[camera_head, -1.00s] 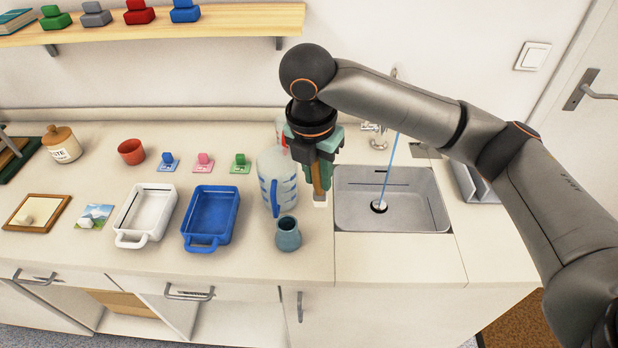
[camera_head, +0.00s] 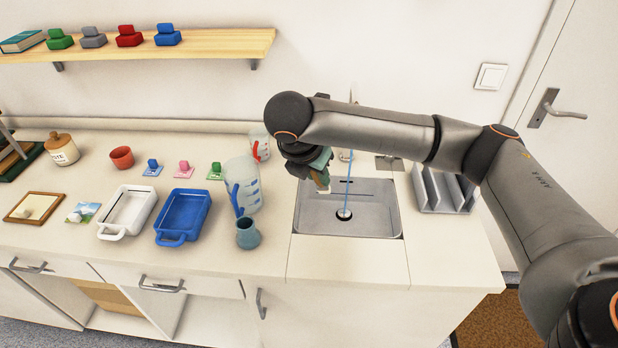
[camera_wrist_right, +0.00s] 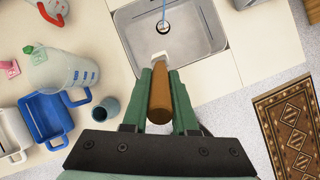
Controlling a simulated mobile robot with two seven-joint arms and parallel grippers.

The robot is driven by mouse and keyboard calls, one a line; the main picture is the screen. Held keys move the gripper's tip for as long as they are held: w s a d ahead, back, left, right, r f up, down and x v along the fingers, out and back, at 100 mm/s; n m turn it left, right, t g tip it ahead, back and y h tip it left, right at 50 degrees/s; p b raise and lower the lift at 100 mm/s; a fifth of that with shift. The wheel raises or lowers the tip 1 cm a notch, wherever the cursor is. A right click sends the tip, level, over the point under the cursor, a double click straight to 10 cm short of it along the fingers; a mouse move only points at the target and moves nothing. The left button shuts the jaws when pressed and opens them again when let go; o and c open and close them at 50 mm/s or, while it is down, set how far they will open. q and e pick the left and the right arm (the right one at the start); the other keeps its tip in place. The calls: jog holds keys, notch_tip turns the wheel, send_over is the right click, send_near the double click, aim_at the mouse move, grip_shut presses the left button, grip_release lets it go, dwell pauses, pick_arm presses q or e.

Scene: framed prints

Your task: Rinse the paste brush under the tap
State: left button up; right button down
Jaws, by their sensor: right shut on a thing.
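My right gripper (camera_head: 319,172) is shut on the paste brush, over the left part of the sink (camera_head: 385,224). In the right wrist view the brush's brown wooden handle (camera_wrist_right: 161,100) lies between the green fingers (camera_wrist_right: 161,98), with its pale tip pointing toward the basin. In the head view the arm and fingers hide most of the brush. A thin blue stream of water (camera_head: 348,185) falls from the tap (camera_head: 346,155) to the drain. The brush is to the left of the stream, apart from it. My left gripper is not in view.
A clear measuring jug (camera_head: 248,186) and a small blue-grey cup (camera_head: 247,233) stand close left of the sink. A blue tray (camera_head: 184,238) and a white tray (camera_head: 124,233) lie further left. A grey rack (camera_head: 443,200) stands right of the sink. The counter in front of the sink is clear.

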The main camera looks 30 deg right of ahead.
jog(key=shift+d, duration=0.35)
jog(key=w+d+f, duration=0.2)
jog(key=w+d, duration=0.6)
jog(key=d, duration=0.2)
jog(key=shift+w+d+f, duration=0.25)
jog(key=shift+d+f, duration=0.1)
dwell(0.4)
jog(key=shift+s+d, duration=0.15)
dwell(0.3)
jog(key=shift+s+d, duration=0.25)
jog(key=shift+s, duration=0.1)
jog(key=shift+w+a, duration=0.1)
jog(key=shift+w+a, duration=0.3)
jog(key=shift+w, duration=0.1)
jog(key=shift+s+d, duration=0.15)
